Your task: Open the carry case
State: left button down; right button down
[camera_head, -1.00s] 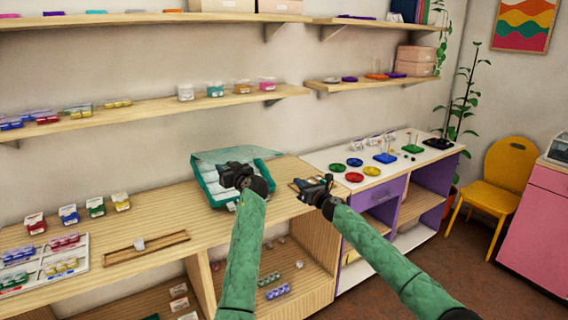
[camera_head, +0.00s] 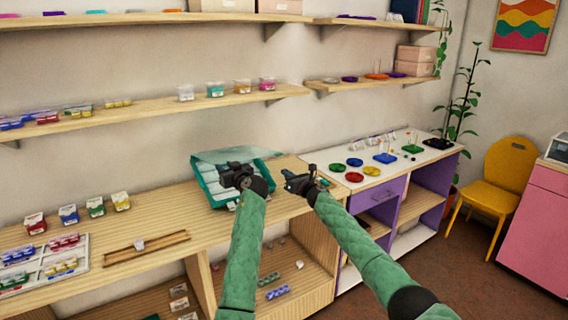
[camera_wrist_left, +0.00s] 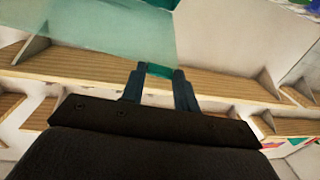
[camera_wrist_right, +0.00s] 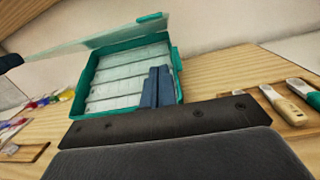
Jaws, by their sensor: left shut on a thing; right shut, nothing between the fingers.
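The carry case (camera_head: 212,192) is a teal box on the wooden counter, with a clear greenish lid (camera_head: 236,156) raised at a tilt. In the right wrist view the case (camera_wrist_right: 128,52) shows a pale, divided interior below the lid (camera_wrist_right: 95,40). My left gripper (camera_head: 228,178) is shut on the lid's teal edge tab (camera_wrist_left: 158,70); the clear panel also shows in the left wrist view (camera_wrist_left: 95,28). My right gripper (camera_head: 288,178) is shut and empty, just right of the case. In its wrist view its fingers (camera_wrist_right: 158,78) overlap the case's near right corner; contact cannot be told.
Handled tools (camera_wrist_right: 288,104) lie on a small wooden tray right of the case. A wooden rack (camera_head: 145,248), a white bead tray (camera_head: 70,262) and small boxes stand on the counter at left. Shelves (camera_head: 140,110) run along the wall above. A white-topped unit (camera_head: 335,155) stands at right.

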pick_arm(q)
jog(key=shift+r, duration=0.1)
pick_arm(e)
jog(key=shift+w+a+r, duration=0.25)
jog(key=shift+w+r, duration=0.1)
jog(key=shift+r, duration=0.35)
jog(key=shift+w+a+r, duration=0.25)
jog(key=shift+w+r, duration=0.15)
jog(key=shift+r, duration=0.3)
jog(key=shift+w+a+r, duration=0.25)
jog(key=shift+w+r, duration=0.1)
jog(key=shift+r, duration=0.35)
